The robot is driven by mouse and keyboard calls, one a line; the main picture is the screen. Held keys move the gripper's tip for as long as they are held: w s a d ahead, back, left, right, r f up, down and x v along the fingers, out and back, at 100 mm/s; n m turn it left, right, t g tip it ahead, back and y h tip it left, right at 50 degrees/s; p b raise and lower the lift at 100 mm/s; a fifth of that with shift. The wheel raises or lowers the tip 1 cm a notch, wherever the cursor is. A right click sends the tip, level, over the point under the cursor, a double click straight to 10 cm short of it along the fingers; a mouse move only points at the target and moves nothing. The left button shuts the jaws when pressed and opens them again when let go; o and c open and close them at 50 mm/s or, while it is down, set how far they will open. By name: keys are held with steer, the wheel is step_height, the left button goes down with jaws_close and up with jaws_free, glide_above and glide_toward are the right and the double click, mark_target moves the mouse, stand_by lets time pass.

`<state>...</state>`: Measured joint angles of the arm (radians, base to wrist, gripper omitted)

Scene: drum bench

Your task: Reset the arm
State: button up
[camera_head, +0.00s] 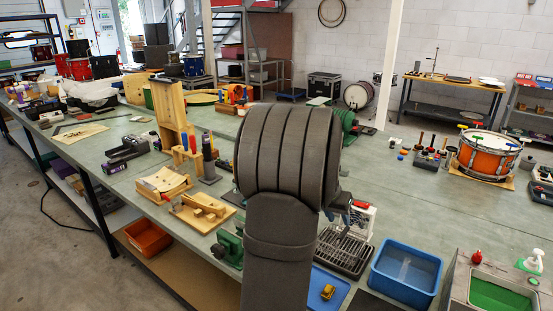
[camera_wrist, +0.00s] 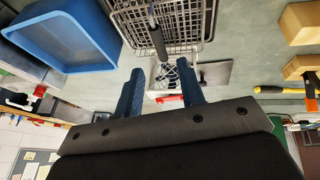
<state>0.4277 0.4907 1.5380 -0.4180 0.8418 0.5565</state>
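My gripper (camera_wrist: 160,84) shows in the wrist view with its two blue fingers spread apart. The space between the fingers holds nothing that I can make out. My gripper is above the bench (camera_head: 455,215), with a wire rack (camera_wrist: 185,22) beyond the fingertips in the wrist view. In the head view my own grey arm stands in the middle and hides most of the gripper.
The wire rack (camera_head: 345,252) and a blue tub (camera_head: 405,271) stand near the front edge, right of my arm. A green-bottomed sink (camera_head: 497,294) is at the lower right. An orange drum (camera_head: 487,155) stands farther back. Wooden fixtures (camera_head: 203,208) lie left of my arm.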

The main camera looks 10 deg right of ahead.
mark_target(347, 231)
steer(key=x, duration=1)
steer(key=shift+d+f, duration=0.2)
steer(key=shift+f, duration=0.05)
steer(key=shift+r, duration=2)
steer(key=o, duration=1.4)
steer(key=shift+d+r, duration=0.1)
steer(key=shift+d, duration=0.1)
steer(key=s+d+r+g, duration=0.3)
steer(key=s+d+r, duration=1.65)
steer(key=d, duration=0.35)
steer(key=w+x, duration=0.1)
steer(key=x, duration=0.8)
steer(key=shift+s, duration=0.35)
